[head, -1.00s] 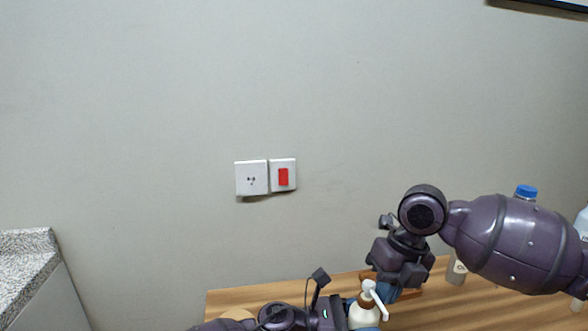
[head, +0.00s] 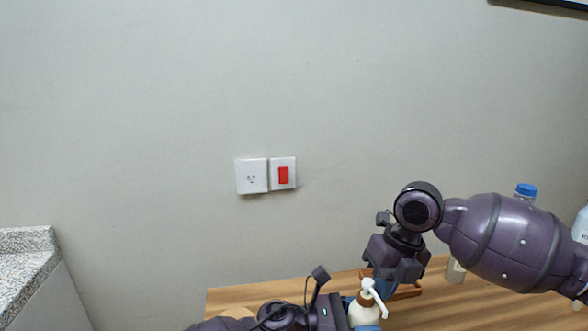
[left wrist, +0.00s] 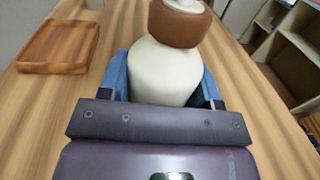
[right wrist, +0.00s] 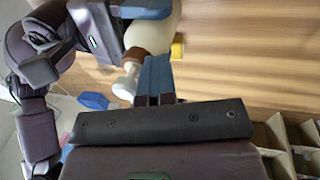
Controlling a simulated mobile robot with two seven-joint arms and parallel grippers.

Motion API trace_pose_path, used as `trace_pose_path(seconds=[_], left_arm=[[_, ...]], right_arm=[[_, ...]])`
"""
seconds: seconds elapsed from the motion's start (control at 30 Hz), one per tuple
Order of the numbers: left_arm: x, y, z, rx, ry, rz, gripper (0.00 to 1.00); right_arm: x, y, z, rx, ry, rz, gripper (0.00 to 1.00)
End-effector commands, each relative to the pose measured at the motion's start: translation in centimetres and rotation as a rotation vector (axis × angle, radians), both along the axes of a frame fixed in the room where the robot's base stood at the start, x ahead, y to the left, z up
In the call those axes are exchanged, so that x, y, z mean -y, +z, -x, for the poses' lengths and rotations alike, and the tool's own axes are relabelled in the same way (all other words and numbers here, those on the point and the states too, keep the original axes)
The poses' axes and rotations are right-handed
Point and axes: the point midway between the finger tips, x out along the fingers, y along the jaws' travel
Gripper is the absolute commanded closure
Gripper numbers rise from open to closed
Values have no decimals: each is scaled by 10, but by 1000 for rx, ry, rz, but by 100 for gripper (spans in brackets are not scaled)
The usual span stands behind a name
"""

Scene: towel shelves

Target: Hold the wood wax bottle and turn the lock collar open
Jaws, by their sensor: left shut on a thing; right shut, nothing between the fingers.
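The wood wax bottle (head: 363,311) has a cream body, a brown lock collar (head: 367,291) and a white pump head (head: 371,286). It stands at the front of the wooden table. My left gripper (left wrist: 163,80) is shut around the cream body, one blue finger on each side. The brown collar (left wrist: 178,25) is above these fingers. My right gripper (head: 386,288) is shut and empty, just right of the collar. In the right wrist view its blue fingers (right wrist: 158,75) are together beside the collar (right wrist: 136,55) and pump head (right wrist: 126,82); contact is unclear.
A wooden tray (left wrist: 58,46) lies on the table. A blue-capped bottle (head: 525,192) and another bottle (head: 582,226) stand at the right behind my right arm. Compartmented shelves (left wrist: 290,42) are beyond the table edge. A wall with a socket (head: 252,176) is behind.

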Motion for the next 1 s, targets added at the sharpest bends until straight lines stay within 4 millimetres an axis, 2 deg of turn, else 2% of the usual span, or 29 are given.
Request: trace_pose_path(seconds=[0.53, 1.0], left_arm=[[1, 0, 1, 0, -2, 1, 70], [0, 0, 0, 0, -1, 0, 70]], right_arm=[[7, 2, -2, 0, 1, -2, 100], [7, 44, -2, 1, 1, -1, 100]])
